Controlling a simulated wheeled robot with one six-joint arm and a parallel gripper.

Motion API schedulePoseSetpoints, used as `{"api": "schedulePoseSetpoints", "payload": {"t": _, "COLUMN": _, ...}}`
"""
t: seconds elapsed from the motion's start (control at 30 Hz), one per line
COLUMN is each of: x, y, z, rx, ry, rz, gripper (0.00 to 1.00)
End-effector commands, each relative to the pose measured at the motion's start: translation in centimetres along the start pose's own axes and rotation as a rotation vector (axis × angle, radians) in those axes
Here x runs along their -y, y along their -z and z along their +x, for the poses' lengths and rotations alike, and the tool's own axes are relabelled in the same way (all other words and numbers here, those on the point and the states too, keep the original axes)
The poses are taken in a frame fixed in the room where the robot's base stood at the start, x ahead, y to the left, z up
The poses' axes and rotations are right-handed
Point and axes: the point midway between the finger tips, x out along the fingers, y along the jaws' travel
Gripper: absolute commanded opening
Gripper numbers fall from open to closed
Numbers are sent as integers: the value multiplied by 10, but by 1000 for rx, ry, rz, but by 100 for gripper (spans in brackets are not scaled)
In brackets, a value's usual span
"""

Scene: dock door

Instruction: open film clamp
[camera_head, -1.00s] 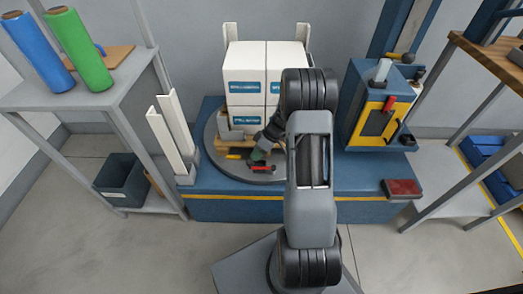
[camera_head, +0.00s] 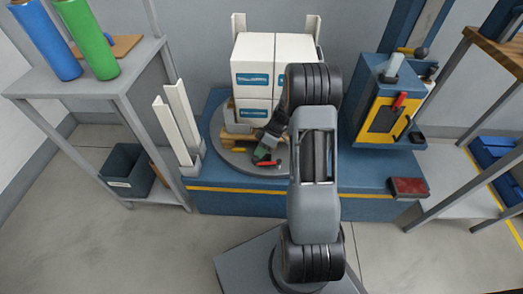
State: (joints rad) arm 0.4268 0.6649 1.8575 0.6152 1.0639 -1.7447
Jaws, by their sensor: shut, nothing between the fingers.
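The film clamp appears to be the small part with a red lever (camera_head: 268,163) at the front of the round grey turntable (camera_head: 222,160). My gripper (camera_head: 259,157) is shut and empty, low over the turntable front, right beside the red lever. I cannot tell whether its tips touch the lever. My arm hides the right part of the turntable and some of the clamp. White boxes (camera_head: 252,85) with blue labels stand stacked on a wooden pallet (camera_head: 237,129) on the turntable.
White corner posts (camera_head: 176,125) stand left of the turntable. A blue and yellow machine head (camera_head: 383,108) with a red lever stands at right. A grey shelf (camera_head: 100,85) holds blue and green rolls.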

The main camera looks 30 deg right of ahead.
Motion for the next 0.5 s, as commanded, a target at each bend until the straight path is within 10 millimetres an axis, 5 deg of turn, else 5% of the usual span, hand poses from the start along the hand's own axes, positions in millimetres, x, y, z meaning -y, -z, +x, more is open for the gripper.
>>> {"api": "schedulePoseSetpoints", "payload": {"t": 0.5, "x": 34, "y": -10, "z": 11, "rx": 205, "ry": 205, "rz": -397, "gripper": 0}}
